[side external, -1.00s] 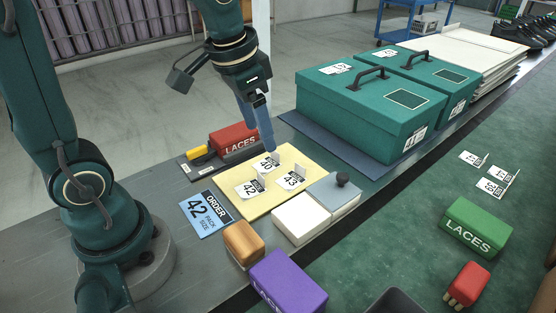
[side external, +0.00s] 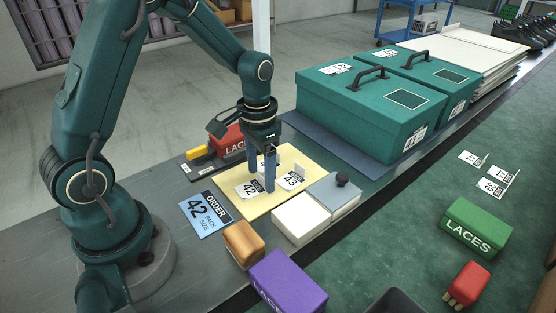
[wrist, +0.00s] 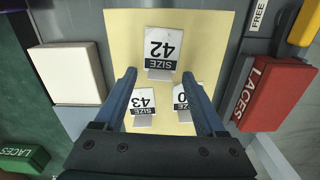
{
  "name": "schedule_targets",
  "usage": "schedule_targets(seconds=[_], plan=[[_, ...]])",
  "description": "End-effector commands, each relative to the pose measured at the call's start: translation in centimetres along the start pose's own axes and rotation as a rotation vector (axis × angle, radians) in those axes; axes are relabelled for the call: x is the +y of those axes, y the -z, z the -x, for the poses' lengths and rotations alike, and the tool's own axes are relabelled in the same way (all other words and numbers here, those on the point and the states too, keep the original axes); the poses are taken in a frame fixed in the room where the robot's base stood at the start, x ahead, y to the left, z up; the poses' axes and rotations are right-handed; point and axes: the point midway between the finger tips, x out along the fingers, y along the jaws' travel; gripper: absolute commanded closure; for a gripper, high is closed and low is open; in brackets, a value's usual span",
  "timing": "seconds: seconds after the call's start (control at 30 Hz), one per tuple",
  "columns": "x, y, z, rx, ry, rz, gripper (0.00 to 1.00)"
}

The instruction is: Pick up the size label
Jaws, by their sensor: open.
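Three white size labels lie on a yellow board (side external: 245,212): the 42 label (side external: 246,191) at front left, the 43 label (side external: 291,182) at right, and the 40 label behind, mostly hidden by my gripper. My gripper (side external: 262,188) is open and empty, pointing down over the board among the labels. In the wrist view, the 42 label (wrist: 161,48) is just past the fingertips (wrist: 159,73), with its raised tab between them. The 43 label (wrist: 143,100) and the 40 label (wrist: 181,97), partly covered by a finger, are nearer the palm. Fingertip height is unclear.
A blue order card (side external: 207,212) reads 42 pack size. A white block (side external: 299,219), an orange block (side external: 243,242) and a purple box (side external: 287,284) stand in front. A red LACES box (side external: 229,136) is behind, and teal shoe boxes (side external: 360,110) stand at right.

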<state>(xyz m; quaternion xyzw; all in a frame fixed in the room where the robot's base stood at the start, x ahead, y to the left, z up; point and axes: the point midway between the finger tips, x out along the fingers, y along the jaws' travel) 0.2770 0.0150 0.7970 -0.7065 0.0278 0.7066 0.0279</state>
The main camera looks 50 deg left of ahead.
Motion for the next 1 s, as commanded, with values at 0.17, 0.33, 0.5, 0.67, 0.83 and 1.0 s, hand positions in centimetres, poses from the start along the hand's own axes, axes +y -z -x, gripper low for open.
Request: schedule_targets(seconds=[0.17, 0.33, 0.5, 0.67, 0.83, 1.0], plan=[[0.0, 0.0, -0.1, 0.0, 0.0, 0.0, 0.28], [0.0, 0.0, 0.0, 0.0, 0.0, 0.0, 0.73], [0.0, 0.0, 0.0, 0.0, 0.0, 0.0, 1.0], [0.0, 0.0, 0.0, 0.0, 0.0, 0.0, 1.0], [0.0, 0.0, 0.2, 0.002, 0.0, 0.0, 1.0], [0.0, 0.1, 1.6, 0.004, 0.001, 0.0, 1.0]])
